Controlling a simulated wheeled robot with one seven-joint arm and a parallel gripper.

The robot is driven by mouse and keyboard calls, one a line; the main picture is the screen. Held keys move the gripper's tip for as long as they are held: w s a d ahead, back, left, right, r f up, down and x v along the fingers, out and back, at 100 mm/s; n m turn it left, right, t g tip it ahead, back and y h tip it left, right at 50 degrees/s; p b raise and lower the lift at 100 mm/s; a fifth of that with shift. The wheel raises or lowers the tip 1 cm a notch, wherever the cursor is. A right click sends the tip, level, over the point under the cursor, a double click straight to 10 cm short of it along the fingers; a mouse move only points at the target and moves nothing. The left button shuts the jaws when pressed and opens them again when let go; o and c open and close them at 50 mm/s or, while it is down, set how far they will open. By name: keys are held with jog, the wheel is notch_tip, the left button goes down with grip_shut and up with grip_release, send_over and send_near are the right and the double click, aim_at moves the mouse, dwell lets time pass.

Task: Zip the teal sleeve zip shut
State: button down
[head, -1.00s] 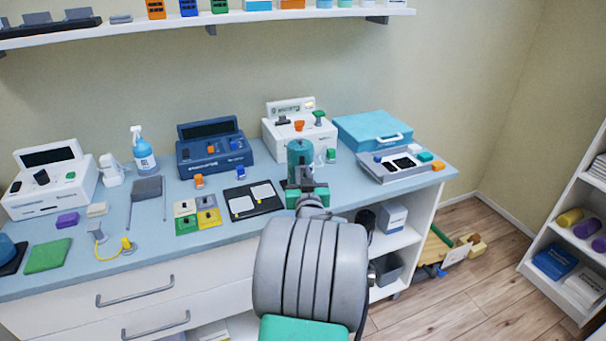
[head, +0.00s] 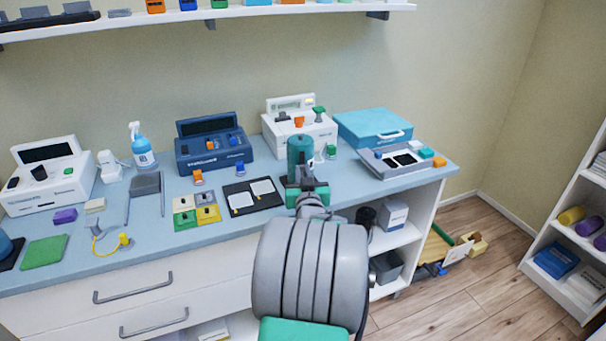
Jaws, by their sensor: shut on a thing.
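A teal upright sleeve (head: 301,152) stands on the counter in front of the white machine, right of the middle. My gripper (head: 306,184) is at the lower front of the sleeve, seen from behind. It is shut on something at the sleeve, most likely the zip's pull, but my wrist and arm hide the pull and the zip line. I cannot tell how far the zip is closed.
A black board with two white pads (head: 252,195) lies just left of my gripper. A navy machine (head: 213,148), a white machine (head: 299,128) and a teal case (head: 374,128) stand behind. A grey tray device (head: 398,160) is at right. The counter's front is partly clear.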

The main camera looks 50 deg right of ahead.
notch_tip(320, 180, down, 6)
jog(key=b, duration=0.5)
jog(key=shift+r, duration=0.15)
jog(key=c, duration=1.4)
grip_release()
jog(key=shift+r, duration=0.1)
jog(key=v, duration=0.8)
jog(key=shift+b, duration=0.3)
jog(key=shift+w, duration=0.1)
